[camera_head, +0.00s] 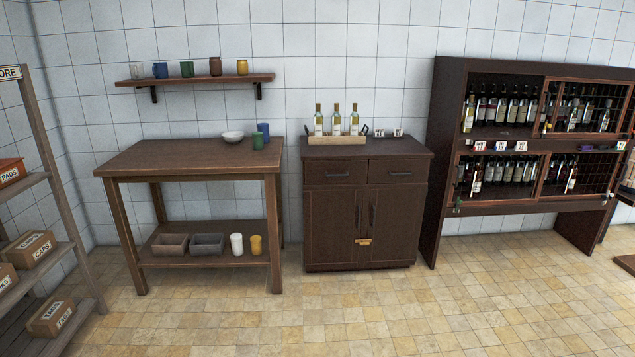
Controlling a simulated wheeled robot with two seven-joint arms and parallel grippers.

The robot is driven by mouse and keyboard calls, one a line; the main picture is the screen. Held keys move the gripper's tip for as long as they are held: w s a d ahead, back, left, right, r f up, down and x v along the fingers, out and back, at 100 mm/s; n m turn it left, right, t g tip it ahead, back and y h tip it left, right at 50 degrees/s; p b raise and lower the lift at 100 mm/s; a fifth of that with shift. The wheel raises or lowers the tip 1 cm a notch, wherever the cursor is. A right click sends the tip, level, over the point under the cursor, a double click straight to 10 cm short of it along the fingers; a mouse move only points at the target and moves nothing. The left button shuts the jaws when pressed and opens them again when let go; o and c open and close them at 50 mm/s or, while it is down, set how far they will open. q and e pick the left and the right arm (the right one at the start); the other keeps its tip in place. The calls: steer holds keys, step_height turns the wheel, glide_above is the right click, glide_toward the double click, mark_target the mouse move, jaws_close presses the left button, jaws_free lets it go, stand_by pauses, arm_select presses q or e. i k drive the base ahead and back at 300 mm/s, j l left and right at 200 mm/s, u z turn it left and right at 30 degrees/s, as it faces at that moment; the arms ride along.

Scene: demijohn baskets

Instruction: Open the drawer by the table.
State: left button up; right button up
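A dark brown cabinet (335,225) stands against the tiled wall, just right of a wooden table (190,163). Its left drawer (336,174) and right drawer (398,172) sit side by side under the top, each with a dark bar handle. Both drawers look shut. Two doors below are shut, with a brass-coloured latch (363,242) across their meeting edge. No drawer shows on the table itself. Neither of my grippers is in view.
The tiled floor (300,320) in front is clear. A tray (337,139) with three bottles stands on the cabinet. A shelf rack (62,235) with boxes stands left; a bottle rack (434,190) stands right. Cups and a white bowl (232,136) stand on the table.

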mark_target(323, 172)
steer(key=i, duration=2.3)
